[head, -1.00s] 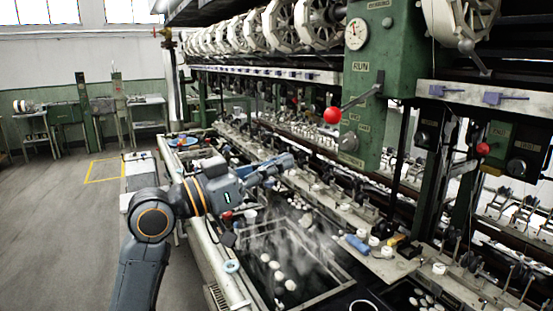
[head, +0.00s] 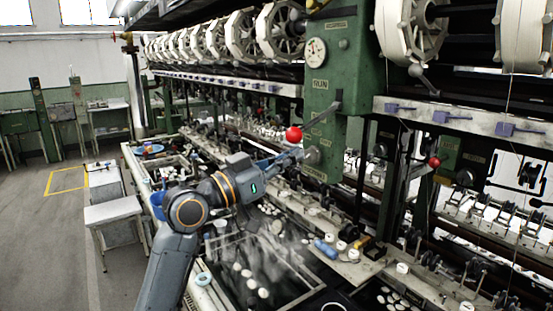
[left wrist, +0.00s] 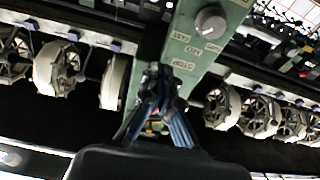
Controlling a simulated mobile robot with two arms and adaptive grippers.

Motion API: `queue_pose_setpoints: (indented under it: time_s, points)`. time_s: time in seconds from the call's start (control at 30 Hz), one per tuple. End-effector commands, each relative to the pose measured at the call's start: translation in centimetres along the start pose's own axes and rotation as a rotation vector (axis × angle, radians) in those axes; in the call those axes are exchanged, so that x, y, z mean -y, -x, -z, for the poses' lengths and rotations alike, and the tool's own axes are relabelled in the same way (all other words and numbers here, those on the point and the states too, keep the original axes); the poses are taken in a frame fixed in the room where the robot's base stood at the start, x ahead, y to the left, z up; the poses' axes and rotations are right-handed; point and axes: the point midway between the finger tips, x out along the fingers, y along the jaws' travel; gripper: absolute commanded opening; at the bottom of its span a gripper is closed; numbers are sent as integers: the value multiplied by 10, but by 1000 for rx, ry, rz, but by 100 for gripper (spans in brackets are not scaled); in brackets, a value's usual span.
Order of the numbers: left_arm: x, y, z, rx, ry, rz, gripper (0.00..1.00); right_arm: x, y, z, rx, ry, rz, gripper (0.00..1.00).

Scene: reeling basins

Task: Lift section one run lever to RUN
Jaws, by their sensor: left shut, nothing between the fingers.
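The run lever's red ball knob (head: 293,134) sits at the left end of a dark bar, which slopes up to the right to its pivot on the green control post (head: 346,68). A RUN label (head: 319,85) is above the ball's level on the post. My left gripper (head: 297,154) is shut and empty, just below the ball in the head view; whether it touches the ball is unclear. In the left wrist view the shut fingers (left wrist: 157,88) overlap the green post (left wrist: 193,45), where an upside-down STOP label shows.
A second red-ball lever (head: 434,162) is farther right on the machine. A round grey knob (head: 312,156) on the post is close beside my left fingertips. Below my arm is a wet basin (head: 290,290) with cocoons. Open floor (head: 60,240) lies left.

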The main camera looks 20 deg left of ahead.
Motion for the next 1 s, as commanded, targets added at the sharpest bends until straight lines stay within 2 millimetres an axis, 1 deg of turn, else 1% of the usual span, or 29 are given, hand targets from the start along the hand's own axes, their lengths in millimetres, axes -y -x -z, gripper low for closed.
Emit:
queue_pose_setpoints:
  time_s: [0.03, 0.2, 0.47, 0.8, 1.0]
  points:
    - [0, -4, 1, 0, 0, 0, 0, 0, 2, 0, 0, 0, 0, 40]
    - [0, -8, 0, 0, -1, 1, 0, 1, 2, 0, 0, 0, 1, 40]
    - [0, -8, 0, 0, -1, 1, 0, 2, 2, 0, 0, 0, 3, 40]
    - [0, -10, 10, 0, -1, 0, 0, 3, 10, 1, 0, 0, 4, 40]
    - [0, -10, 10, 0, 0, 0, 0, 3, 9, 1, 0, 0, 4, 40]
